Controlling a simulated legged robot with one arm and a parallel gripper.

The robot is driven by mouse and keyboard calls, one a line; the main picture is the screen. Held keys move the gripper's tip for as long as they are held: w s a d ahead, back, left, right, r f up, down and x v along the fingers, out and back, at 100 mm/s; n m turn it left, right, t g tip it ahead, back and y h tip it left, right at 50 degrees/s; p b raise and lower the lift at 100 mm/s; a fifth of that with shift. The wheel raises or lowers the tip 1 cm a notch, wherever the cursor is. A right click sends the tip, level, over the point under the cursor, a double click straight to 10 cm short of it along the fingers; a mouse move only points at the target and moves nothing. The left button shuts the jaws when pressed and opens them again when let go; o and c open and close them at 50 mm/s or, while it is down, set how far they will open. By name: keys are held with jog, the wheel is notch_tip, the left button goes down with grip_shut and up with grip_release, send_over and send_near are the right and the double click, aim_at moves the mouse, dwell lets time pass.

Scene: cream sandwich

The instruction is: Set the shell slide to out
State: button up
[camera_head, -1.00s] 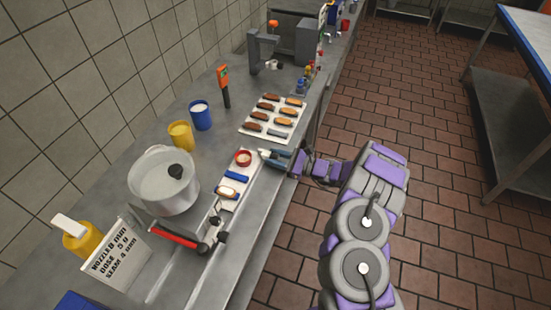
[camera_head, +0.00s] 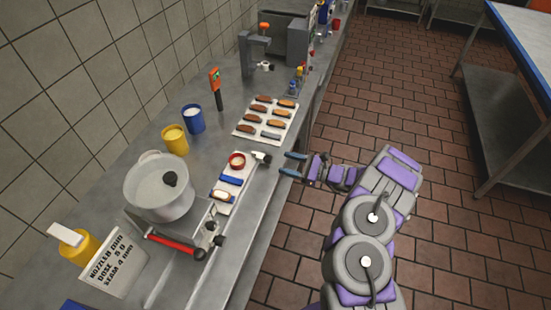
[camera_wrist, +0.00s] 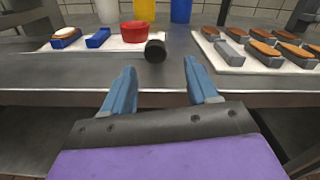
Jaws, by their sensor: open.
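A narrow white slide (camera_head: 217,209), which I take to be the shell slide, lies on the steel counter near its front edge. It carries a red ring cup (camera_head: 237,160), a blue block (camera_head: 231,180) and a cream-topped shell (camera_head: 222,195). A dark-ended knob (camera_head: 261,157) sticks out beside the red cup; its round black end faces me in the wrist view (camera_wrist: 155,50). My gripper (camera_head: 291,164) is open and empty, off the counter's front edge and apart from the knob. In the wrist view its fingertips (camera_wrist: 160,66) sit either side below the knob.
A white tray (camera_head: 244,137) of several shells lies behind. A pot (camera_head: 158,188), yellow cup (camera_head: 175,139), blue cup (camera_head: 194,119) and red-handled lever (camera_head: 172,245) stand along the counter. The floor (camera_head: 400,110) right of the counter is clear.

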jog(key=p+v, duration=0.1)
jog(key=v, duration=0.9)
jog(key=shift+d, duration=0.15)
jog(key=s+a+r+n+g, duration=0.2)
jog(key=a+r+n+g, duration=0.1)
jog(key=a+r, duration=0.35)
jog(key=s+a+r+n+g, duration=0.3)
jog(key=a+r+n+g, duration=0.15)
jog(key=r, duration=0.25)
jog(key=s+a+r+n+g+h, duration=0.4)
jog(key=s+a+r+n, duration=0.2)
jog(key=s+r, duration=0.5)
jog(key=s+d+r+n+h, duration=0.1)
jog(key=s+n+h, duration=0.15)
jog(key=s, duration=0.45)
jog(key=s+d+n+h, duration=0.2)
jog(key=s+h, duration=0.2)
jog(key=s, duration=0.3)
jog(key=s+d+n+t+h, duration=0.1)
jog(key=s+d+t+h, duration=0.2)
jog(key=s+d+h, duration=0.3)
jog(key=s+d, duration=0.5)
jog(key=d, duration=0.1)
jog(key=shift+s+d+n, duration=0.2)
jog(key=shift+s+n, duration=0.2)
jog(key=shift+r+t+h, duration=0.1)
jog(key=shift+t+h, duration=0.15)
